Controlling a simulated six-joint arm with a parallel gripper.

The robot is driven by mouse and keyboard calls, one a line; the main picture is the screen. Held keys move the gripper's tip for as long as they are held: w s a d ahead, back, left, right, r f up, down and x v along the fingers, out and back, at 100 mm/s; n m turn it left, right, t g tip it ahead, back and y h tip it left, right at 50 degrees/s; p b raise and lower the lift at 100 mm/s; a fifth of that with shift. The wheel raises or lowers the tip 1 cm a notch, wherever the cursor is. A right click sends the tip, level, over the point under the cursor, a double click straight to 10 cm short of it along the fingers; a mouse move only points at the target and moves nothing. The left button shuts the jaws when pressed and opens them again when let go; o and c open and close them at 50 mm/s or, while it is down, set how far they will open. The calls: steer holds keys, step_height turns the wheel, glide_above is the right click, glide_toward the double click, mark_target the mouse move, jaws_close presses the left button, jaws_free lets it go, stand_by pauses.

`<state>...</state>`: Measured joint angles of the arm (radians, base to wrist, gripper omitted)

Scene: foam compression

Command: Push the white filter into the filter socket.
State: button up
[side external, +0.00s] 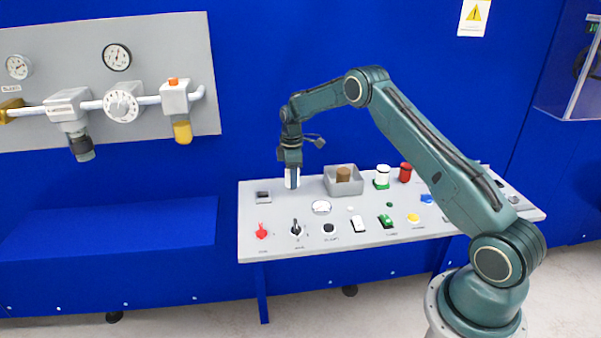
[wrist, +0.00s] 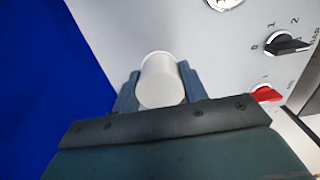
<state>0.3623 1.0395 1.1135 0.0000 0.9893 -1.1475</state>
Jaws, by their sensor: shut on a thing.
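The white filter (side external: 292,181) is a plain white cylinder held upright below my gripper (side external: 291,167). In the wrist view the filter (wrist: 160,84) sits between the two blue-grey fingers of my gripper (wrist: 159,92), which are shut on its sides. The filter is near the back left of the grey panel; whether its lower end touches the panel I cannot tell. A small square fitting with a dark opening (side external: 263,196), which looks like the filter socket, is just left of the filter. The socket is not visible in the wrist view.
The sloping grey panel (side external: 300,249) carries a red knob (side external: 262,231), a black knob (side external: 297,228) and several buttons. A grey tray (side external: 328,186) with a brown cylinder (side external: 343,174) stands right of the filter. Beyond it are white (side external: 383,174) and red (side external: 405,172) cylinders.

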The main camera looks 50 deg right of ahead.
steer(key=shift+r, duration=0.95)
steer(key=w+a+r, duration=0.4)
steer(key=w+a, duration=0.1)
steer(key=a, duration=0.2)
steer(key=shift+w+a+r, duration=0.25)
steer(key=shift+w+a, duration=0.1)
steer(key=shift+a, duration=0.05)
steer(key=shift+f, duration=0.15)
steer(key=shift+f, duration=2.9)
steer(key=shift+f, duration=1.05)
steer(key=o, duration=1.2)
